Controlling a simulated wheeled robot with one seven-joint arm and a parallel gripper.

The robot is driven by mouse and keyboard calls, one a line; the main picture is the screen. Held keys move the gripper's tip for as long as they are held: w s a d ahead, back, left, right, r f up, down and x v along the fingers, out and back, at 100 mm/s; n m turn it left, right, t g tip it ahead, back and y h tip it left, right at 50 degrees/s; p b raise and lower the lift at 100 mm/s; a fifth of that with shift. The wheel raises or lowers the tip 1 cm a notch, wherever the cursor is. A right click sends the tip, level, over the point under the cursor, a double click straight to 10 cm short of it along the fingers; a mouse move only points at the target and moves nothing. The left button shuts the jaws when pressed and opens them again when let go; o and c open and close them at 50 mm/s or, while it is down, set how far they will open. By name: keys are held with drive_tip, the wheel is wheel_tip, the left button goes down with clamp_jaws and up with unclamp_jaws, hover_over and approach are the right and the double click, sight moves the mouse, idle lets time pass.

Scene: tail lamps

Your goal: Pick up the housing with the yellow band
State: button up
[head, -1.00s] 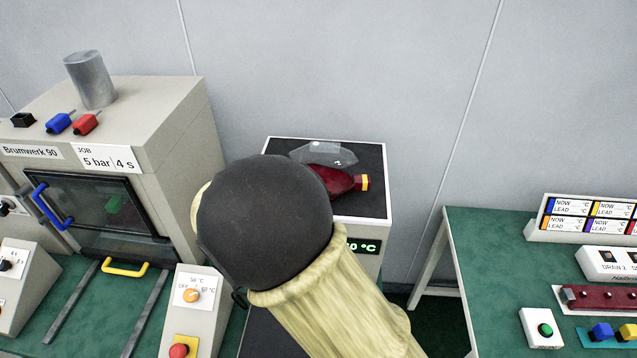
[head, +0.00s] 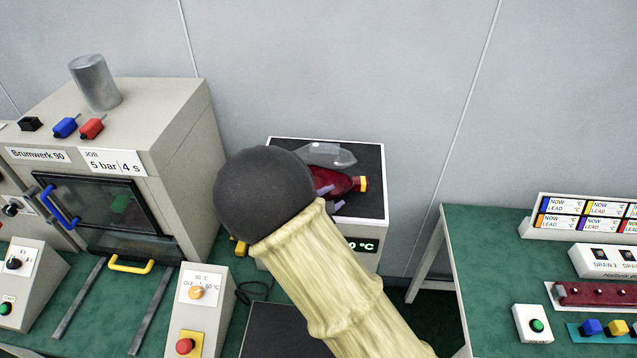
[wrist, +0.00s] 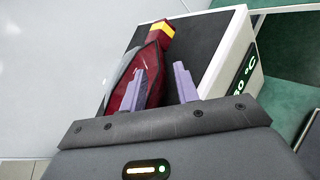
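The housing (head: 343,183) is dark red with a yellow band (head: 364,184) at its narrow right end. It lies on the black top of a white heated box (head: 376,217). In the wrist view the housing (wrist: 150,72) runs up and away, its yellow band (wrist: 160,28) at the far end. My gripper (head: 330,198) is open and empty, its purple fingers close to the housing's near side. In the wrist view my gripper (wrist: 161,82) has its left finger overlapping the housing and its right finger over bare black top. My arm hides the housing's left end in the head view.
A clear lens (head: 328,154) lies just behind the housing. A press machine (head: 180,130) with a blue handle (head: 60,206) stands at left. A green table (head: 480,250) with displays and buttons stands at right. The box top's right front is bare.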

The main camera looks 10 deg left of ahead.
drive_tip(key=shift+x, duration=0.8)
clamp_jaws()
drive_tip(key=shift+a, duration=0.1)
